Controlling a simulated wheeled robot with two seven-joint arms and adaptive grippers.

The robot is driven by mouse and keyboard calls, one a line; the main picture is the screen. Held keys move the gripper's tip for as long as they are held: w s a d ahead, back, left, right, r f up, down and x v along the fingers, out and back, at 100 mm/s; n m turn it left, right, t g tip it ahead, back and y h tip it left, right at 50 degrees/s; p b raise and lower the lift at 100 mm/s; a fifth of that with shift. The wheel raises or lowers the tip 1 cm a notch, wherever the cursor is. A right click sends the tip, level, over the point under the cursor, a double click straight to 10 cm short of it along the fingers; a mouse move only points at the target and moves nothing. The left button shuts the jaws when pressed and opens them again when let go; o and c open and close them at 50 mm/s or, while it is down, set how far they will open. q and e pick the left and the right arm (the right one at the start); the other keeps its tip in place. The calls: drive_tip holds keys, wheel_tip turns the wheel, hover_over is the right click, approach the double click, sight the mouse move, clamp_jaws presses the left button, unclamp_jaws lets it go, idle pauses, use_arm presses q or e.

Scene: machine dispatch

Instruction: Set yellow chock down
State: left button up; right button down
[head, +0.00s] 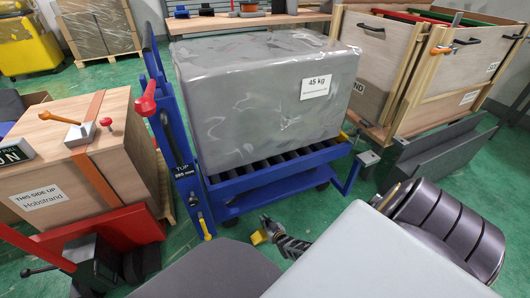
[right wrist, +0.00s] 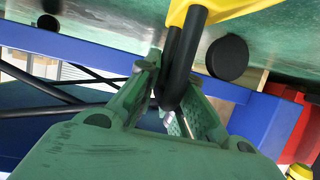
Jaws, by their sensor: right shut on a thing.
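The yellow chock (head: 257,238) is low over the green floor, in front of the blue roller cart (head: 262,198). My right gripper (head: 268,228) reaches it from the right. In the right wrist view, the gripper's green fingers (right wrist: 174,96) are shut on the black bar (right wrist: 182,58) of the yellow chock (right wrist: 220,8). The green floor lies behind the chock in that view. I cannot tell whether the chock touches the floor. My left gripper is not in view.
A grey wrapped 45 kg box (head: 250,105) rests on the cart. Open wooden bins (head: 395,60) stand at back right. Some floor is bare before the blue cart.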

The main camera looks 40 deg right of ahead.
drive_tip(key=shift+f+b, duration=0.3)
drive_tip(key=shift+f, duration=0.2)
drive_tip(key=c, duration=1.5)
unclamp_jaws()
drive_tip(key=shift+c, duration=0.2)
drive_tip(key=shift+s, duration=0.1)
